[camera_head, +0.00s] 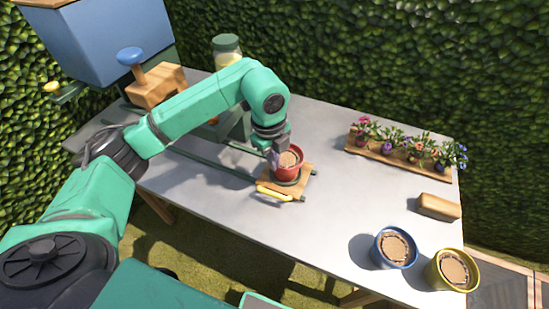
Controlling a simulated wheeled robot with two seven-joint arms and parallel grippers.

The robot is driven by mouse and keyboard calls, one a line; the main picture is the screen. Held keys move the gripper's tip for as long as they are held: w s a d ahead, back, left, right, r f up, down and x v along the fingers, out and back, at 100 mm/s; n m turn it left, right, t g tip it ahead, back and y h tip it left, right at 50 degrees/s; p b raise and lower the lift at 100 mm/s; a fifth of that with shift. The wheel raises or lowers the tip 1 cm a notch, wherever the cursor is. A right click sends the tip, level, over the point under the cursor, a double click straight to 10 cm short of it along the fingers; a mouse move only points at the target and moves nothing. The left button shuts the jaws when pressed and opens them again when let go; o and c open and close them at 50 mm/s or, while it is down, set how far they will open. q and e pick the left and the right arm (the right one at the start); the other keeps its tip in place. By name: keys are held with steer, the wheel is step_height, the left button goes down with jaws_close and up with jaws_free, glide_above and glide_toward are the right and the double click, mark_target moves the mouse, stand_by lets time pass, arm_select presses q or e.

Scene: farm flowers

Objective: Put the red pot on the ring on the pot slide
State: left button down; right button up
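The red pot (290,172) holds brown soil and is at the wooden pot slide (302,183), near the middle of the table. The slide has a yellow handle (274,194) at its front and sits on dark green rails. My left gripper (276,162) points down at the left rim of the red pot, touching or very close to it. Its fingers are small and partly hidden, so I cannot tell if they are closed on the rim. The ring is mostly hidden beneath the pot; I cannot tell if the pot is fully seated. My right gripper is not in view.
A blue pot (381,258) and a yellow pot (434,278) stand at the front right. A wooden block (438,207) and a flower tray (397,161) are farther back. A blue hopper (100,40), a wooden block with a blue knob (130,57) and a jar (228,50) are back left.

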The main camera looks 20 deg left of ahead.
arm_select(q)
steer(key=shift+a+f, duration=0.1)
steer(key=shift+f, duration=0.05)
steer(key=c, duration=1.2)
jaws_free()
steer(key=shift+o, duration=0.4)
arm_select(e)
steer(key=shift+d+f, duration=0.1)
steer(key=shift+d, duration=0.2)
arm_select(q)
steer(key=shift+r, duration=0.2)
step_height(320, 180, up, 12)
steer(key=s, duration=0.1)
steer(key=shift+a+b, duration=0.25)
steer(key=shift+b, duration=0.2)
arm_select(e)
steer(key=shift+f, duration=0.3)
arm_select(q)
steer(key=shift+f, duration=0.1)
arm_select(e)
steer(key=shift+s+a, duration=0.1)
